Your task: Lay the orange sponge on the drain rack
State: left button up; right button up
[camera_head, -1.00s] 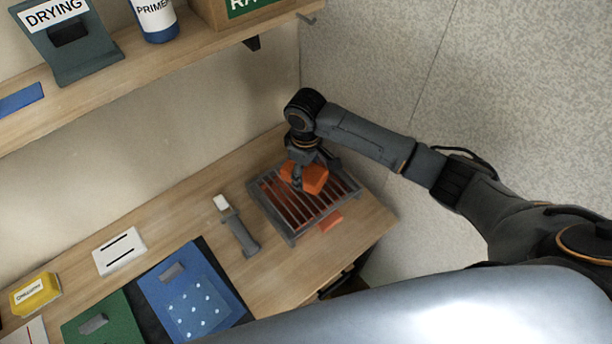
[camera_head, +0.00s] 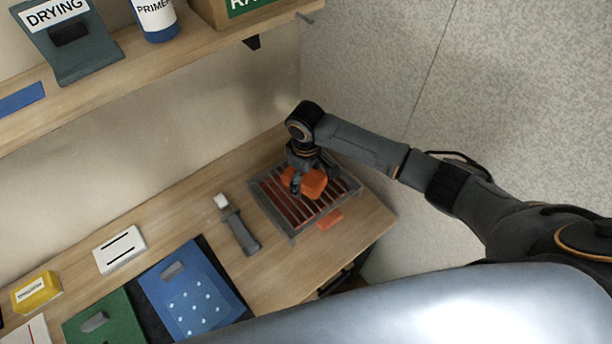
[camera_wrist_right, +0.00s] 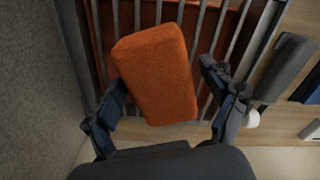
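The orange sponge (camera_head: 314,184) is at the drain rack (camera_head: 333,208), over its grey bars, and also shows in the right wrist view (camera_wrist_right: 155,75). It sits turned at an angle between the fingers of my right gripper (camera_wrist_right: 163,76). The left-hand finger in that view meets or nearly meets the sponge's side; a narrow gap shows at the other finger, so the gripper looks open around it. In the head view the right gripper (camera_head: 306,186) is low over the rack and partly covers the sponge. Whether the sponge's underside rests fully on the bars is hidden. My left gripper is out of view.
A small orange-red piece (camera_head: 329,219) shows at the rack's front edge. A grey-handled tool (camera_head: 239,231) lies left of the rack. A white box (camera_head: 120,249), blue board (camera_head: 192,290), green board (camera_head: 104,322) and yellow block (camera_head: 37,292) are further left. A shelf (camera_head: 150,75) overhangs behind.

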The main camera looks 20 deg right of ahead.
notch_tip(320, 180, up, 12)
jog(key=b, duration=0.1)
jog(key=shift+r, duration=0.15)
dwell(0.4)
dwell(0.3)
